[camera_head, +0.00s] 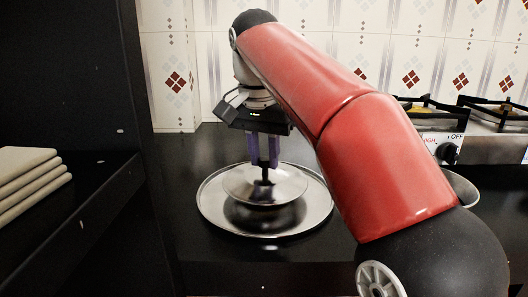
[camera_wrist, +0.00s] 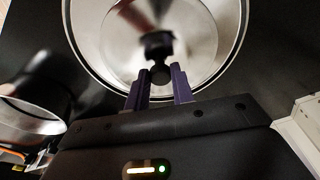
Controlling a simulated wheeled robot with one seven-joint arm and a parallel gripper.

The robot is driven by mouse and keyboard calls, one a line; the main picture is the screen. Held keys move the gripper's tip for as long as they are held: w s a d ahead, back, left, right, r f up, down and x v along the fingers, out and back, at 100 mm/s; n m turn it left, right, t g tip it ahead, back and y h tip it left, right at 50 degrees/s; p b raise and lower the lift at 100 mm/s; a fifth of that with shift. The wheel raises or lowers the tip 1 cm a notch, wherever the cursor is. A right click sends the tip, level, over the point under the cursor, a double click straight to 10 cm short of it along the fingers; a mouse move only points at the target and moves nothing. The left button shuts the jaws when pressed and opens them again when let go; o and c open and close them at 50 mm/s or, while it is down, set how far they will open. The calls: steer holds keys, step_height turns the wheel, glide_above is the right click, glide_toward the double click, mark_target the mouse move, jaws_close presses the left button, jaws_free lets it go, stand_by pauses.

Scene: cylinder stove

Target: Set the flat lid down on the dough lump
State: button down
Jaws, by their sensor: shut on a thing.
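The flat lid (camera_head: 287,184) is a round shiny metal disc with a black knob. My gripper (camera_head: 264,163) points down with its purple fingers shut on the knob. The lid is level or nearly so, above the middle of a wide round metal tray (camera_head: 214,210). A dark reflection or shadow shows below the lid. In the wrist view, the fingers (camera_wrist: 158,84) are at the knob, with the lid (camera_wrist: 200,40) inside the tray's rim. I see no dough lump; the space under the lid is hidden, so I cannot tell what the lid touches.
A metal pot (camera_wrist: 28,115) stands beside the tray, mostly hidden by my arm in the head view. A stove (camera_head: 485,150) with a knob is at the right. Folded cloths (camera_head: 28,180) lie on a dark shelf at the left. A tiled wall (camera_head: 380,55) closes the back.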

stand_by(0.4)
steer(key=c, duration=1.1)
jaws_free()
steer(key=shift+f, duration=0.1)
steer(key=r+p, duration=0.1)
steer(key=r, duration=0.1)
steer(key=r+p, duration=0.1)
steer(key=r, duration=0.2)
steer(key=s+r+p, duration=0.1)
steer(key=r, duration=0.1)
steer(key=shift+a+r+p, duration=0.25)
steer(key=shift+r+p, duration=0.05)
steer(key=shift+r, duration=0.1)
steer(key=shift+s, duration=0.1)
